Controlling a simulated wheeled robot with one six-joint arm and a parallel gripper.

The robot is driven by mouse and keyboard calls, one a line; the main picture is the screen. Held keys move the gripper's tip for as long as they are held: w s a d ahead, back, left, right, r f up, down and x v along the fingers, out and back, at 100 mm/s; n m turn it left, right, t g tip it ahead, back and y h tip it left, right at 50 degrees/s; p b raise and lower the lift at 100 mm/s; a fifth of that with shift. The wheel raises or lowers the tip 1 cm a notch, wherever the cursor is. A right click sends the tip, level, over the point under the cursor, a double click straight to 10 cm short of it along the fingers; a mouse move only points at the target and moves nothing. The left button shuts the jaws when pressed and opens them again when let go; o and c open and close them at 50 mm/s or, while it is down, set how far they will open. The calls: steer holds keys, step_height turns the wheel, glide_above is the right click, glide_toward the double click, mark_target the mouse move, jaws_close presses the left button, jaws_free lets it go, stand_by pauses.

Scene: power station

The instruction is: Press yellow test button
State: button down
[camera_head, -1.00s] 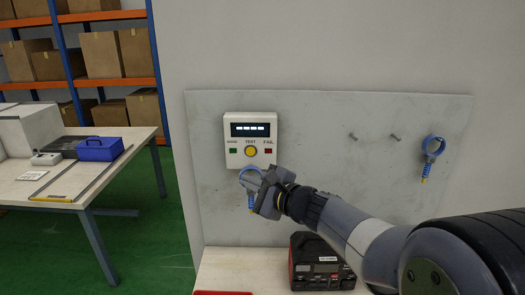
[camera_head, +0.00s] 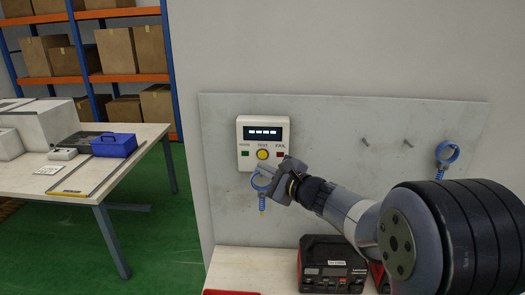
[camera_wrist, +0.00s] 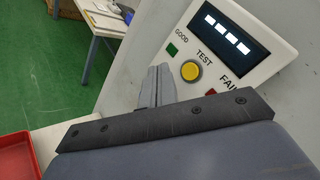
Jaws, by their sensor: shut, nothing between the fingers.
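The yellow test button (camera_head: 263,154) sits low in the middle of a white tester box (camera_head: 245,132) on the grey wall panel. The box has a lit display with dashes, a green GOOD square on the left and a red FAIL square on the right. My gripper (camera_head: 260,170) is shut and empty, its tips just below the button in the head view. In the wrist view the closed fingers (camera_wrist: 158,80) point up, left of the yellow button (camera_wrist: 190,71). I see no clear contact; the exact gap cannot be told.
A blue wrist strap (camera_head: 262,190) hangs below the box, partly behind my gripper. Another blue strap (camera_head: 446,155) hangs at the right, near two pegs. A black-red device (camera_head: 332,264) stands on the bench below. A table (camera_head: 120,180) stands at left.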

mark_target(263, 155)
steer(key=shift+w, duration=1.9)
steer(key=shift+w, duration=0.1)
stand_by(0.5)
steer(key=shift+w, duration=0.35)
steer(key=shift+w+d, duration=0.1)
steer(key=shift+w, duration=0.25)
stand_by(0.5)
steer(key=shift+b, duration=0.3)
steer(key=shift+s+b, duration=0.65)
steer(key=shift+s, duration=0.15)
